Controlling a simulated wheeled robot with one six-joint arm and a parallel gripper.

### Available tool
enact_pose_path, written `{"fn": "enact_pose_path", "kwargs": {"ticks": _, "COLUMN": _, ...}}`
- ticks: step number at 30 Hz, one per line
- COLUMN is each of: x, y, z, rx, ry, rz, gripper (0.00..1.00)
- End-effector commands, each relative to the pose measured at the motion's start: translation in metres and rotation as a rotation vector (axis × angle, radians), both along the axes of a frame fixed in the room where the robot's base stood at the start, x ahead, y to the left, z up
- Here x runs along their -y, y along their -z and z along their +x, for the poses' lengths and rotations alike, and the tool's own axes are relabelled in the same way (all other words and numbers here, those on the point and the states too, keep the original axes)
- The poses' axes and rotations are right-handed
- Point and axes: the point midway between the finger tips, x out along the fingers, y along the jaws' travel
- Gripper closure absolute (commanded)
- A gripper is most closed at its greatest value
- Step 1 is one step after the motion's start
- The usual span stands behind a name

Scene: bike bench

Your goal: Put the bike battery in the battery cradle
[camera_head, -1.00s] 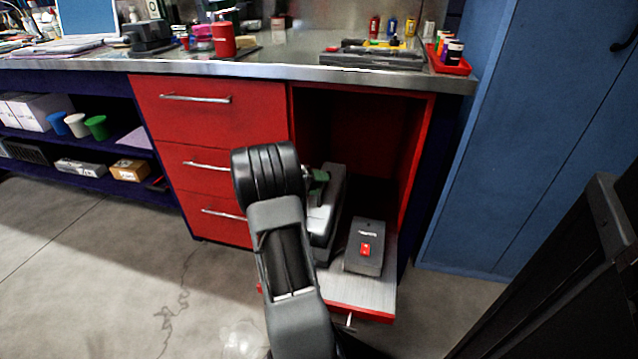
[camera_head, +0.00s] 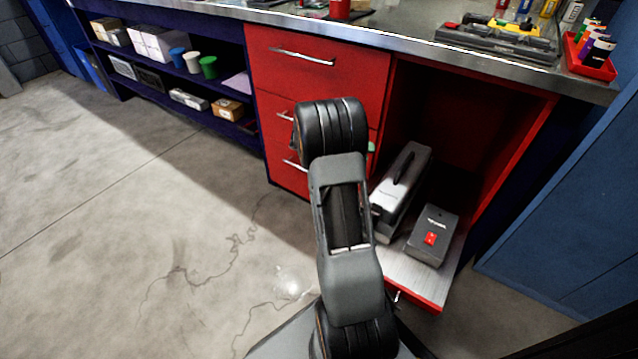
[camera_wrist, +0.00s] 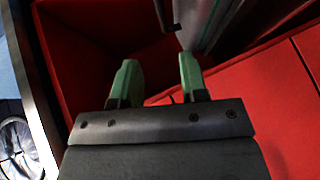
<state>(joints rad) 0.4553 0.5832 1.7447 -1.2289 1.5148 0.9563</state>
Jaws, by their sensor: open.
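A long grey and silver case with a black handle (camera_head: 400,190), which looks like the bike battery, stands on the pulled-out shelf of the red cabinet. My gripper is mostly hidden behind my arm in the head view; a bit of green finger shows just left of the case's far end. In the wrist view my gripper (camera_wrist: 158,80) is open, its two green fingers apart with nothing between them. A black bar and a grey surface, probably the case's handle and side, lie just beyond the fingertips. I cannot make out the battery cradle for certain.
A dark box with a red switch (camera_head: 433,237) stands right of the case on the shelf (camera_head: 405,262). Red drawers (camera_head: 310,75) are on the left. The bench top above holds a black tool tray (camera_head: 495,42) and a red bottle tray (camera_head: 590,62). The floor at left is clear.

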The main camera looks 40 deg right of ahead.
Motion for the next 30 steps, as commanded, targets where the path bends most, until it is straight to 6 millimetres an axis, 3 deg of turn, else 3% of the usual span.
{"fn": "enact_pose_path", "kwargs": {"ticks": 4, "x": -0.012, "y": -0.004, "z": 0.0, "rx": 0.014, "ry": -0.014, "rz": 0.05, "gripper": 0.6}}
{"fn": "enact_pose_path", "kwargs": {"ticks": 8, "x": -0.048, "y": -0.012, "z": -0.004, "rx": 0.055, "ry": -0.06, "rz": 0.199, "gripper": 0.6}}
{"fn": "enact_pose_path", "kwargs": {"ticks": 21, "x": -0.245, "y": -0.021, "z": -0.043, "rx": 0.311, "ry": -0.514, "rz": 0.912, "gripper": 0.6}}
{"fn": "enact_pose_path", "kwargs": {"ticks": 25, "x": -0.288, "y": -0.022, "z": -0.056, "rx": 0.387, "ry": -0.654, "rz": 1.044, "gripper": 0.6}}
{"fn": "enact_pose_path", "kwargs": {"ticks": 30, "x": -0.324, "y": -0.023, "z": -0.068, "rx": 0.461, "ry": -0.787, "rz": 1.148, "gripper": 0.6}}
